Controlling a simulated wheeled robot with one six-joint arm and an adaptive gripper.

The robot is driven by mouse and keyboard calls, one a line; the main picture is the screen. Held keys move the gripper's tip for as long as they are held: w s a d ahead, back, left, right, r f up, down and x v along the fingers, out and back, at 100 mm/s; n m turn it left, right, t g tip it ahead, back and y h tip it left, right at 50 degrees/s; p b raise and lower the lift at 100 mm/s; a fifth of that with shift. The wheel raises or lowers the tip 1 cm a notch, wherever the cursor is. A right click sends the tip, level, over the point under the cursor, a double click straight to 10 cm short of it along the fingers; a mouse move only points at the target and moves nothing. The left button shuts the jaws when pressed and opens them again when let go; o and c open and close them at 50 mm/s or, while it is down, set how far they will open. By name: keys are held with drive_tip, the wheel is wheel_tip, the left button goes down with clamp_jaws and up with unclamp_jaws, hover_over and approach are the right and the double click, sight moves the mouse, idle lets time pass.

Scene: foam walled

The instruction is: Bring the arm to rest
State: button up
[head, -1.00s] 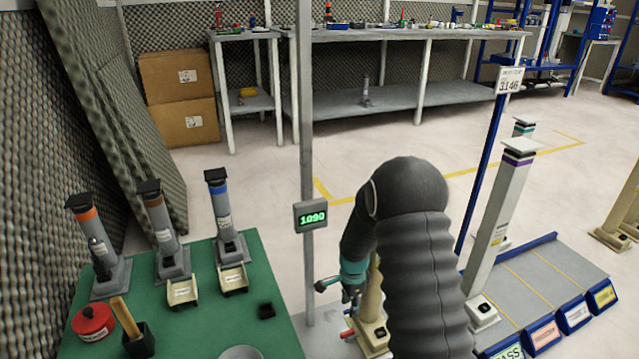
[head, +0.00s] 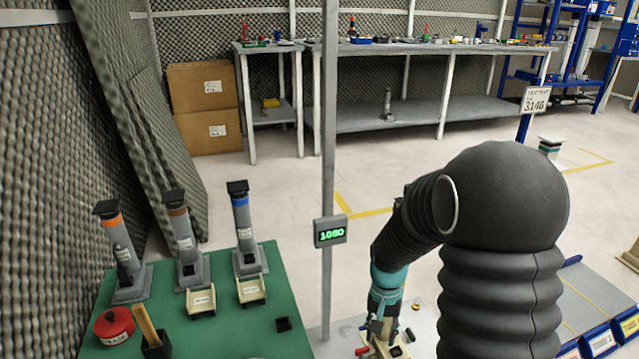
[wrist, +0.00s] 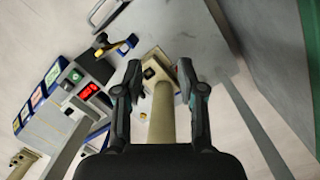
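My gripper (head: 378,326) hangs at the end of my dark, ribbed-sleeved arm, low in the head view. In the wrist view, my gripper's two fingers (wrist: 160,68) stand well apart. A cream post (wrist: 161,112) on a square base shows between and beyond them; its distance from the fingers is hard to judge. I see nothing held. My arm is bent, with its forearm sloping down to the left.
A green table (head: 205,325) at the left carries several column-like devices, a red pot (head: 114,326) and a black cup (head: 157,346). A grey pole with a display (head: 331,231) stands near my arm. Blue-fronted bins (head: 601,340) are at the right. Open floor lies behind.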

drive_tip(key=s+r+n+t+p, duration=0.1)
drive_tip(key=s+r+t+p, duration=0.1)
drive_tip(key=s+r, duration=0.4)
drive_tip(key=s+d+r+n+t+p, duration=0.1)
drive_tip(key=s+r, duration=0.5)
drive_tip(key=r, duration=0.8)
drive_tip(key=s+r+n+t+p, duration=0.1)
drive_tip(key=s+r+t+p, duration=0.2)
drive_tip(key=s+r, duration=0.3)
wheel_tip(320, 180, up, 4)
drive_tip(key=shift+s+d+n+t, duration=0.15)
drive_tip(key=shift+d+n+t, duration=0.2)
drive_tip(key=shift+t, duration=0.25)
